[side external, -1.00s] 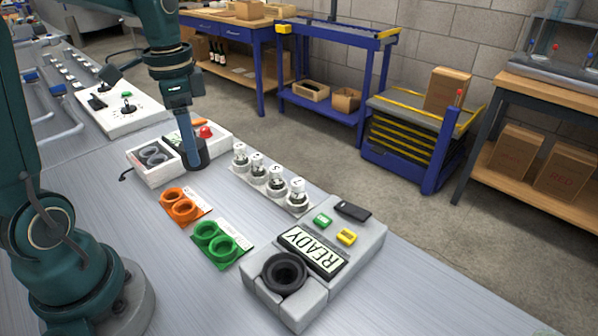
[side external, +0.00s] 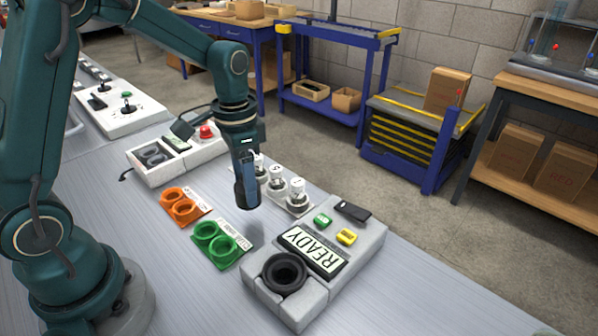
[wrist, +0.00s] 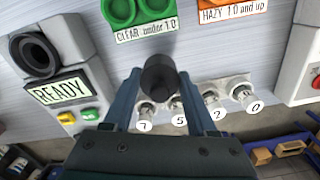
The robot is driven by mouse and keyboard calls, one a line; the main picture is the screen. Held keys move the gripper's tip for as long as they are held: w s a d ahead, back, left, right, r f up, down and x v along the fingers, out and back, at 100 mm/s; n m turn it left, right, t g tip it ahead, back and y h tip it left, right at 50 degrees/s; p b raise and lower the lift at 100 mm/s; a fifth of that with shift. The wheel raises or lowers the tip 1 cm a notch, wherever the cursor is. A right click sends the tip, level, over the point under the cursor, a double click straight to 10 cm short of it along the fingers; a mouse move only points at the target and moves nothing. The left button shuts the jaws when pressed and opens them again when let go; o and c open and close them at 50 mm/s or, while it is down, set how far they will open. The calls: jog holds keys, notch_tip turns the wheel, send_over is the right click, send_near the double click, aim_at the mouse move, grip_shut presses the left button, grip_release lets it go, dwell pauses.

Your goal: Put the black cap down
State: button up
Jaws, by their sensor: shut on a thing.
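The black cap (wrist: 158,76) shows in the wrist view as a dark cylinder between my fingertips. My gripper (side external: 247,200) is shut on it, above the bench between the green rings and the numbered vials. In the side view the cap is hard to tell from the dark fingers. The grey meter (side external: 352,262) has a lit READY display (side external: 313,250) and a round dark well (side external: 284,272) at its near left corner. My gripper is apart from the meter, to the left of and behind it in the side view.
The green holder (side external: 222,244) is labelled CLEAR; its two rings look empty. The orange holder (wrist: 232,5) is labelled HAZY. Several white-topped numbered vials (side external: 297,190) stand in a row close behind my gripper. A white box with a red button (side external: 206,132) is farther back. Bare bench lies front right.

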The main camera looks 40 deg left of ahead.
jog(key=shift+f, duration=1.95)
jog(key=shift+f, duration=0.1)
jog(key=o, duration=1.3)
